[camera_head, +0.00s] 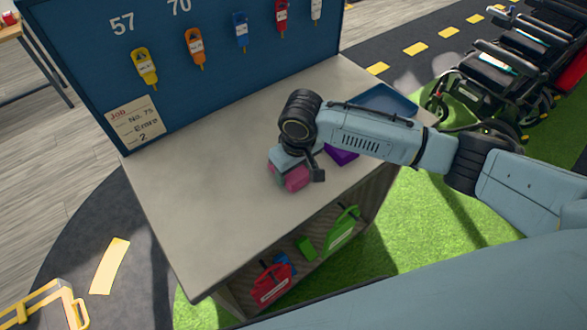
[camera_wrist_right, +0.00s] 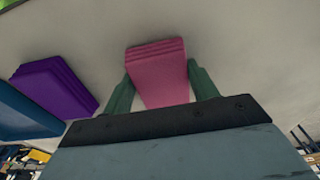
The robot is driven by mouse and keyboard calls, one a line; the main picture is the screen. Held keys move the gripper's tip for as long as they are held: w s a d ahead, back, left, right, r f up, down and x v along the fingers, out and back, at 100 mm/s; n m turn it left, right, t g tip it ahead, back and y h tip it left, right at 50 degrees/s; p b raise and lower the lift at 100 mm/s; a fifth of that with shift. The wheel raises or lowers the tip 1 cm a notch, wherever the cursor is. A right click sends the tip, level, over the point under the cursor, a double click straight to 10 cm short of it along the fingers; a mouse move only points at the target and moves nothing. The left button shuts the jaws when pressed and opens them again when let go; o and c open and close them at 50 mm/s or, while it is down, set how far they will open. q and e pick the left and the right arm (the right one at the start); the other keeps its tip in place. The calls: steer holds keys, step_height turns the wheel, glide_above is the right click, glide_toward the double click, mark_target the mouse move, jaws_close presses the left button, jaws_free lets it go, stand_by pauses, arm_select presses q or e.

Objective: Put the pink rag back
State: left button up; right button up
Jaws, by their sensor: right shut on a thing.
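The pink rag (camera_wrist_right: 158,75) is a folded block between the two green fingers of my right gripper (camera_wrist_right: 160,85) in the right wrist view. In the head view the pink rag (camera_head: 292,179) shows at the tip of my right gripper (camera_head: 290,172), over the grey worktop (camera_head: 200,190). The gripper is shut on it. I cannot tell whether the rag touches the worktop. A folded purple rag (camera_wrist_right: 55,87) lies beside it, and part of it shows behind my right wrist in the head view (camera_head: 341,155). My left gripper is not in view.
A blue tray (camera_head: 388,99) lies at the worktop's back right. A dark blue board (camera_head: 90,60) with hanging coloured tags and a job note (camera_head: 135,124) stands behind. A shelf below holds a red container (camera_head: 272,285) and a green one (camera_head: 343,232). The worktop's left part is clear.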

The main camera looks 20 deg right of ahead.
mark_target(297, 175)
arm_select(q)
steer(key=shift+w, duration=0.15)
arm_select(e)
steer(key=shift+f, duration=0.15)
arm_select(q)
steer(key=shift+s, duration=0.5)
arm_select(e)
steer(key=o, duration=1.1)
arm_select(q)
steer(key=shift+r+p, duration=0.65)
steer(key=shift+p, duration=0.05)
arm_select(e)
step_height(297, 175, up, 12)
steer(key=s, duration=0.1)
steer(key=shift+s+d, duration=0.15)
steer(key=shift+d, duration=0.05)
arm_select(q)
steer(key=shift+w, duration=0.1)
